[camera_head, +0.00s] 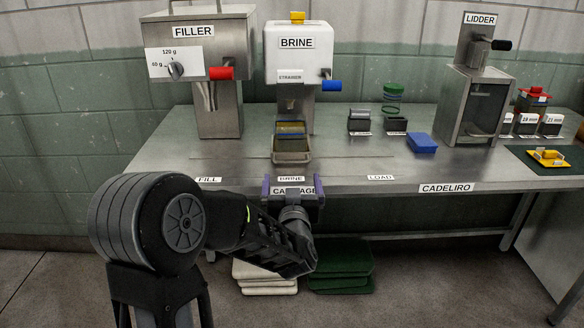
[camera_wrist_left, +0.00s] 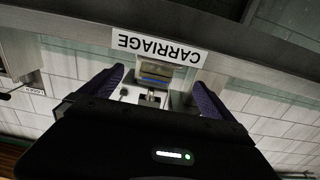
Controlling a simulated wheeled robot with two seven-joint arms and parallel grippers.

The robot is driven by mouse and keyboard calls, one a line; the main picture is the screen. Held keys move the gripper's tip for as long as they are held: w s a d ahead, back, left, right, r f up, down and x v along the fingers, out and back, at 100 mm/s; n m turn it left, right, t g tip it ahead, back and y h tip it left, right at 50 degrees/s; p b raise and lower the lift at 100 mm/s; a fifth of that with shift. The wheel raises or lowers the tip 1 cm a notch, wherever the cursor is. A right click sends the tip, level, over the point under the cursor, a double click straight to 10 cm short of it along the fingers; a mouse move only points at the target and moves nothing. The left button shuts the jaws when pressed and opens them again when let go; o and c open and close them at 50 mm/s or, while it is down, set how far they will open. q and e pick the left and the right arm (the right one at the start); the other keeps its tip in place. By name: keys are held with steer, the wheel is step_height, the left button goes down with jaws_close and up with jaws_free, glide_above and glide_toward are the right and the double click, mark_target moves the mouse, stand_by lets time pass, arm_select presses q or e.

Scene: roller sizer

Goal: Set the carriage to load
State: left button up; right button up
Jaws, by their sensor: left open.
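The carriage (camera_head: 291,157) is a small metal tray holder on the bench, in line with the BRINE label (camera_head: 291,179) on the front edge. The LOAD label (camera_head: 381,178) is to its right and the FILL label (camera_head: 208,180) to its left. My left gripper (camera_head: 293,187) is open at the bench's front edge, just in front of the carriage, its purple fingers either side of the CARRIAGE label (camera_head: 293,191). In the left wrist view, the gripper (camera_wrist_left: 157,92) spreads its fingers, with the CARRIAGE sign (camera_wrist_left: 159,47) beyond. Contact cannot be told. My right gripper is not in view.
The filler (camera_head: 205,60) and the brine machine (camera_head: 302,50) stand behind the carriage; the lidder (camera_head: 475,100) is at right. A blue block (camera_head: 421,143) lies on the bench right of the carriage. White and green stacks (camera_head: 340,265) lie below the bench.

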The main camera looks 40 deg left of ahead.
mark_target(381, 174)
arm_select(q)
steer(key=shift+x, duration=3.95)
steer(key=shift+f, duration=0.1)
steer(key=c, duration=1.8)
steer(key=shift+o, duration=0.2)
steer(key=w+d, duration=0.3)
steer(key=d, duration=0.1)
steer(key=w+d+p, duration=0.1)
steer(key=w+d, duration=0.2)
steer(key=d, duration=0.1)
steer(key=w+d, duration=0.3)
steer(key=d, duration=0.2)
steer(key=shift+w+p, duration=0.35)
steer(key=w+d, duration=0.1)
steer(key=d, duration=0.1)
steer(key=w+d, duration=0.4)
steer(key=shift+d+p, duration=0.2)
steer(key=shift+p, duration=0.1)
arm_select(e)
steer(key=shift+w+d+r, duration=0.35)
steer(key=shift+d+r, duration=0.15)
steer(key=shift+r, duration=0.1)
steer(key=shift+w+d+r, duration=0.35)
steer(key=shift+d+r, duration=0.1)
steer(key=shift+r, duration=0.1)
arm_select(q)
steer(key=o, duration=1.8)
steer(key=shift+d, duration=0.1)
steer(key=shift+c, duration=0.2)
